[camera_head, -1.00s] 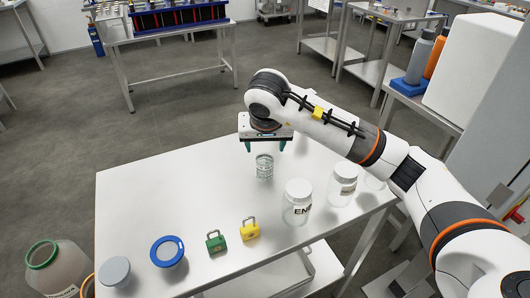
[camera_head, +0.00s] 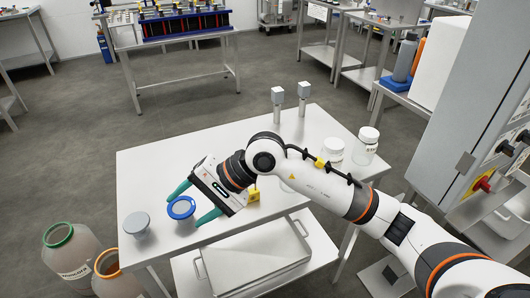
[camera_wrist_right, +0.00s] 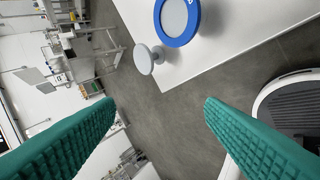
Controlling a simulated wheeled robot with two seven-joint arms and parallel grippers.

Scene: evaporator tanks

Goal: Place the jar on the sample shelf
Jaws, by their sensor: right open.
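Two clear jars with white lids stand upright at the right side of the white table. One jar (camera_head: 365,151) shows whole; the other jar (camera_head: 332,158) is partly behind my right arm. My right gripper (camera_head: 194,204) is open and empty at the left part of the table, well left of the jars. Its green fingers show in the wrist view (camera_wrist_right: 158,103), with only floor and background between them. My left gripper is not in view. I cannot tell which surface is the sample shelf.
A blue-rimmed disc (camera_head: 182,209) and a grey disc (camera_head: 137,224) stand near my right gripper; a yellow padlock (camera_head: 254,196) is behind its body. Two grey posts (camera_head: 278,104) (camera_head: 303,98) stand at the back. A tray (camera_head: 255,265) is on the lower shelf. Rimmed drums (camera_head: 73,252) stand on the floor.

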